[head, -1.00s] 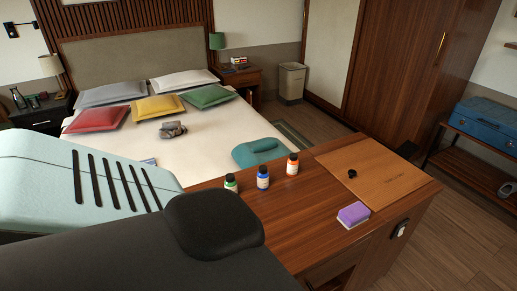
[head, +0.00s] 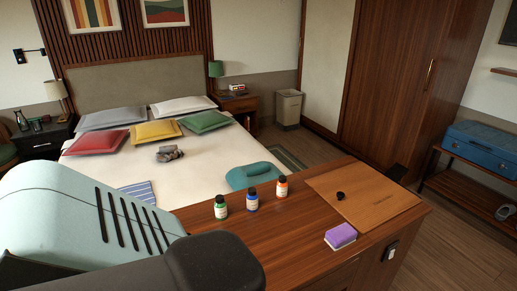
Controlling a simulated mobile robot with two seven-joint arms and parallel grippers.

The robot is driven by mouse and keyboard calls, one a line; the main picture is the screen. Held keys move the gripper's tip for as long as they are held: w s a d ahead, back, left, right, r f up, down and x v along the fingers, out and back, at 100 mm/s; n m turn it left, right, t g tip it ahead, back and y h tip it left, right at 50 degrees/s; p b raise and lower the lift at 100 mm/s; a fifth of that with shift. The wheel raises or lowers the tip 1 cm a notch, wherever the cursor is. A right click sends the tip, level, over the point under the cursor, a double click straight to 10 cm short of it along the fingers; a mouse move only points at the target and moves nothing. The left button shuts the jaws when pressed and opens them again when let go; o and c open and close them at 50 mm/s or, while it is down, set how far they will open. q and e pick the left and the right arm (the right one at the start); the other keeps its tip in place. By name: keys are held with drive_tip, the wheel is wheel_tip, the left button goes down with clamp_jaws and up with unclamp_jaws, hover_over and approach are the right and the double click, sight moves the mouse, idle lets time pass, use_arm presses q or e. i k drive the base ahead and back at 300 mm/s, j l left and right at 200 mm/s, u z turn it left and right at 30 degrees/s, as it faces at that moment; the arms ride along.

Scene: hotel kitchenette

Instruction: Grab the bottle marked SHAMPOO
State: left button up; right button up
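Three small bottles with dark caps stand upright in a row on the wooden counter. They are a green bottle (head: 221,208), a blue bottle (head: 252,200) and an orange bottle (head: 282,187). Each has a pale label, but the print is too small to read, so I cannot tell which is marked SHAMPOO. A large pale-blue and dark part of my own body fills the lower left of the head view. Neither gripper shows.
A bed (head: 140,175) with several pillows lies behind. Bare counter lies between bottles and sponge.

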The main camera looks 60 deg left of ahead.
sight(252, 196)
drive_tip(key=i+l, duration=0.1)
drive_tip(key=l, duration=0.35)
drive_tip(key=i+l, duration=0.15)
drive_tip(key=l, duration=0.25)
drive_tip(key=u, duration=1.85)
